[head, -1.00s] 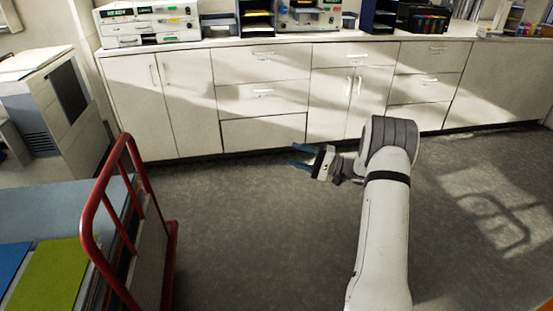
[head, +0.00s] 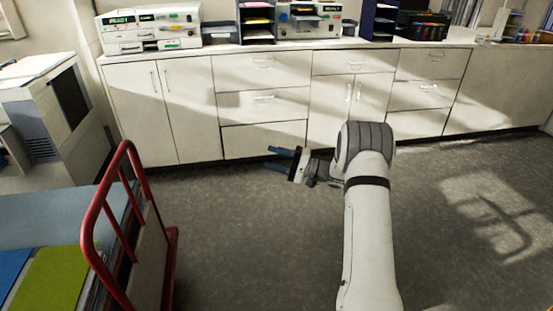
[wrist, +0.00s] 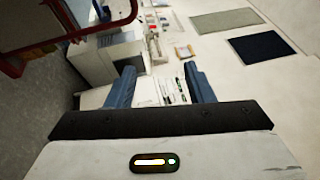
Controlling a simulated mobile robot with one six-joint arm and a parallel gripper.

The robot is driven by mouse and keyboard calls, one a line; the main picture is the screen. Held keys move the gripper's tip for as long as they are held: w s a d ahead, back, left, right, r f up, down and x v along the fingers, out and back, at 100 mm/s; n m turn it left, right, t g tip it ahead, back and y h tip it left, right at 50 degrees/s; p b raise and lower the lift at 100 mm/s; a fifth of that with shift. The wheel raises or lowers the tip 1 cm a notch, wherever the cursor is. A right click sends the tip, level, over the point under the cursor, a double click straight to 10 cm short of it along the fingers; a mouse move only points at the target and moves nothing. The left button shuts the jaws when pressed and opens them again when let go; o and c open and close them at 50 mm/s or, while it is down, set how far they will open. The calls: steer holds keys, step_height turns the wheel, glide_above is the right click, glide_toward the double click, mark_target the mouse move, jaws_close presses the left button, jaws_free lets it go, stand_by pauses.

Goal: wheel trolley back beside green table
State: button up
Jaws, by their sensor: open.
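A trolley with a red tubular handle (head: 88,218) stands at the lower left in the head view, cut off by the frame edge. Blue and green sheets (head: 50,278) lie on a grey-blue surface behind the handle; I cannot tell whether that surface is part of the trolley. My gripper (head: 277,159) is open and empty, its blue fingers pointing left toward the handle, well apart from it. In the wrist view, the fingers (wrist: 160,75) are spread with nothing between them, and a red bar (wrist: 98,28) shows at upper left. No green table can be made out.
A long white cabinet row (head: 264,105) with devices and paper trays on top runs along the back wall. A white office machine (head: 50,120) stands at the left. The grey floor (head: 235,235) between the trolley and my arm is clear.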

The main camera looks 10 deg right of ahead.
jaws_close()
stand_by(0.3)
stand_by(0.8)
steer(key=shift+o, duration=0.3)
jaws_free()
steer(key=b+v, duration=0.1)
steer(key=v, duration=0.7)
stand_by(0.3)
